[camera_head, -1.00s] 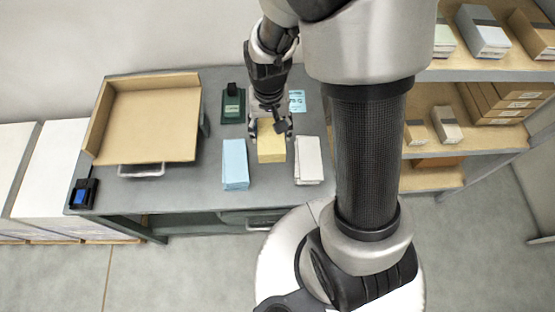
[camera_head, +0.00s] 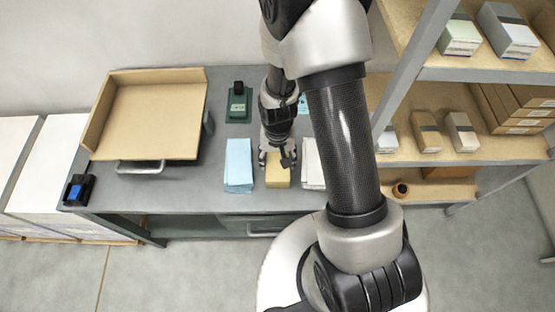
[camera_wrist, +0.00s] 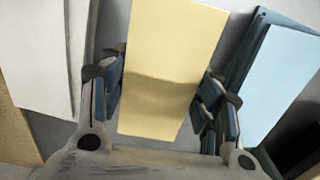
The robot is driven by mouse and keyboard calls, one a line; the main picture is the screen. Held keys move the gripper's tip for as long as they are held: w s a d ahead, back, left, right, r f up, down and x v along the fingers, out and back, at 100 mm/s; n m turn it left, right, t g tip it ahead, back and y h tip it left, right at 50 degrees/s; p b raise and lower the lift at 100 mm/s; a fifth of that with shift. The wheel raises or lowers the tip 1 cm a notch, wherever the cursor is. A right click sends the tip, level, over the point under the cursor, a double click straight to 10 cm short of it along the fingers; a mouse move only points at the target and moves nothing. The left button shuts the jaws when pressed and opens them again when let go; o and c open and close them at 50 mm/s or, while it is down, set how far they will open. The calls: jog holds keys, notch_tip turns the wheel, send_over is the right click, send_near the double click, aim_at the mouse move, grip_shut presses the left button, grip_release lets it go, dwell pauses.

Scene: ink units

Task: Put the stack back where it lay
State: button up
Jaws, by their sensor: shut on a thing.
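My gripper (camera_head: 277,156) is shut on a pale yellow stack (camera_head: 278,175) near the front of the grey bench. In the wrist view the yellow stack (camera_wrist: 168,70) sits between my two fingers (camera_wrist: 160,95), its face slightly bent. A light blue stack (camera_head: 238,165) lies to its left, and a white stack (camera_head: 313,165) lies to its right, partly hidden by my arm. The wrist view shows the white stack (camera_wrist: 45,55) at left and the blue stack (camera_wrist: 280,85) at right. I cannot tell whether the yellow stack touches the bench.
The grey bench (camera_head: 200,190) also holds a large tan tray (camera_head: 150,115) at left, a dark green stamp-like device (camera_head: 238,105) behind the stacks and a small black-and-blue item (camera_head: 79,190) at the front left corner. A shelf rack (camera_head: 450,75) with several boxes stands at right.

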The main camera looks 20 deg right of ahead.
jog(key=shift+r, duration=0.1)
jog(key=shift+f, duration=0.25)
jog(key=o, duration=1.5)
jog(key=shift+r, duration=0.1)
notch_tip(320, 180, up, 12)
jog(key=p, duration=0.4)
notch_tip(320, 180, up, 10)
jog(key=t, duration=0.1)
send_over(278, 159)
jog(key=s+r+n+t, duration=0.1)
jog(key=s+r, duration=0.4)
jog(key=s+r+n+t, duration=0.1)
jog(key=s+r, duration=0.4)
jog(key=s+r+n+t, duration=0.1)
jog(key=s+r, duration=0.4)
jog(key=shift+r+n+t, duration=0.3)
jog(key=shift+r, duration=0.1)
